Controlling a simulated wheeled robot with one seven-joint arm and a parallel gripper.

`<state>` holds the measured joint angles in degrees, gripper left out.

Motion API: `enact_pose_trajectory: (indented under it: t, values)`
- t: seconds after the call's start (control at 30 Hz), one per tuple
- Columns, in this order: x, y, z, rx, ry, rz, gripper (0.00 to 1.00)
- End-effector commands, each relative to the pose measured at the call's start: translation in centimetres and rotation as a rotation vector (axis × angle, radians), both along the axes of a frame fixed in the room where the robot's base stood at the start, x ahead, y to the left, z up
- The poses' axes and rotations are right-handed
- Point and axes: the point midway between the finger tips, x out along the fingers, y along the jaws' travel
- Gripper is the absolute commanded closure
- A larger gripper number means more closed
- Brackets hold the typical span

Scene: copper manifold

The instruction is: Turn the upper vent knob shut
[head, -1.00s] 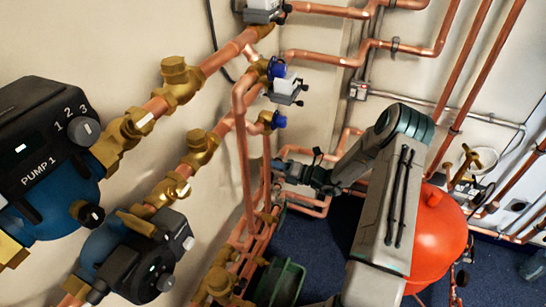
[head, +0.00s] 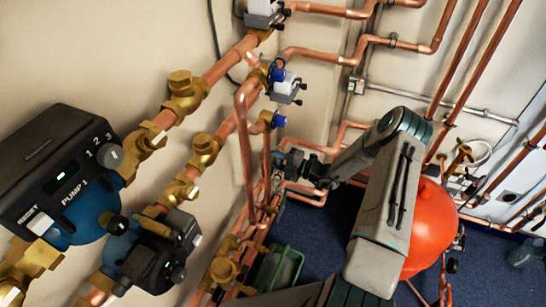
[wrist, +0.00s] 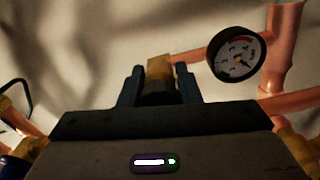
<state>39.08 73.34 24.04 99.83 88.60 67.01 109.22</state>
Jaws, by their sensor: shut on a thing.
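In the wrist view my gripper (wrist: 159,85) has one dark finger on each side of a black knob (wrist: 158,93) and is shut on it. A brass fitting (wrist: 160,67) shows just behind the knob, between the fingertips. In the head view my gripper (head: 279,160) is at the copper pipes near the wall corner, below the lower blue cap (head: 279,120). The knob itself cannot be made out there. The frames do not show how far the knob is turned.
A round pressure gauge (wrist: 236,54) is close to the right of my gripper. Copper pipes (head: 246,180) run beside it. A red tank (head: 430,235) stands beside my arm, and a green crate (head: 279,270) is below. PUMP 1 (head: 65,185) is at the left.

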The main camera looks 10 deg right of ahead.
Motion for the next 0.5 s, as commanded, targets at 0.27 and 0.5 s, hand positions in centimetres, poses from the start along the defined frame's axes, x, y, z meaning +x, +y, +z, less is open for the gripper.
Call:
enact_pose_trajectory:
  t: [0.27,0.5]
  values:
    - [-0.06,-0.05,-0.12,0.029,0.047,-0.001,0.92]
    - [-0.04,-0.07,-0.14,0.031,0.050,-0.002,0.92]
